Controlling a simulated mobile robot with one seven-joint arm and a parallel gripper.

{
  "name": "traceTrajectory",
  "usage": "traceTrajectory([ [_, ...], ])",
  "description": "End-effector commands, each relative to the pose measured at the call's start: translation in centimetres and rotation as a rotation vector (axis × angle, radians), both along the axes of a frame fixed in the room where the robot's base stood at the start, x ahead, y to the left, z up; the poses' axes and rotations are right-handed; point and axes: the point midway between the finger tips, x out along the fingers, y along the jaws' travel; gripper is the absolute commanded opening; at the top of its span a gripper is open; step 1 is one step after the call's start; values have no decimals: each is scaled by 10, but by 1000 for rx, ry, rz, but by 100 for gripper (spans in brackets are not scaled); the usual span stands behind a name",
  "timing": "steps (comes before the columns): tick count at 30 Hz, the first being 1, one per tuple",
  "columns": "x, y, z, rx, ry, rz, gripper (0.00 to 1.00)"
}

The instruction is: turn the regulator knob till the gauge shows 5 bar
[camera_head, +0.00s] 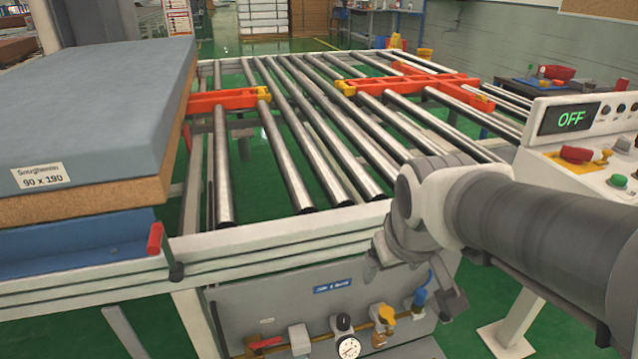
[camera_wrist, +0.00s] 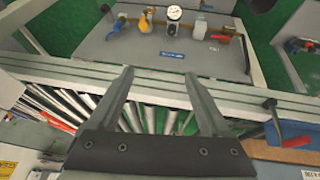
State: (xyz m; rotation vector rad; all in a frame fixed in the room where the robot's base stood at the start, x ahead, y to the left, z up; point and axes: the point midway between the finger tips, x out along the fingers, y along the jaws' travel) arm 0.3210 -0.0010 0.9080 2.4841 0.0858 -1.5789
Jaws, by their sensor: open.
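The regulator knob (camera_head: 344,322) is a small black cap on the grey panel (camera_head: 290,290) below the roller table. The round white gauge (camera_head: 349,347) sits directly below it, with a needle too small to read. In the wrist view the picture is inverted, with the gauge (camera_wrist: 174,13) at the top and the dark knob (camera_wrist: 171,30) beneath it. My gripper (camera_wrist: 158,75) is open and empty, its two fingers pointing toward the panel and apart from the knob. In the head view my wrist is above and right of the knob; the fingertips are hard to make out.
Beside the knob are a yellow-handled valve (camera_head: 388,313), a blue handle (camera_head: 420,298) and a red lever (camera_head: 265,343). The table's white rail (camera_head: 280,243) runs above the panel. A mattress (camera_head: 90,110) lies at left; a control box (camera_head: 575,119) reads OFF at right.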

Motion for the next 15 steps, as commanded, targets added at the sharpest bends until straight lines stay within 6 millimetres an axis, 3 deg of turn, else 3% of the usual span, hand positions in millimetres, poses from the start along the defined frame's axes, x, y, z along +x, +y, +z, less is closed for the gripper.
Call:
traceTrajectory([
  [6,43,-27,-63,-81,91,106,82],
  [15,65,-70,-167,-78,181,273,82],
])
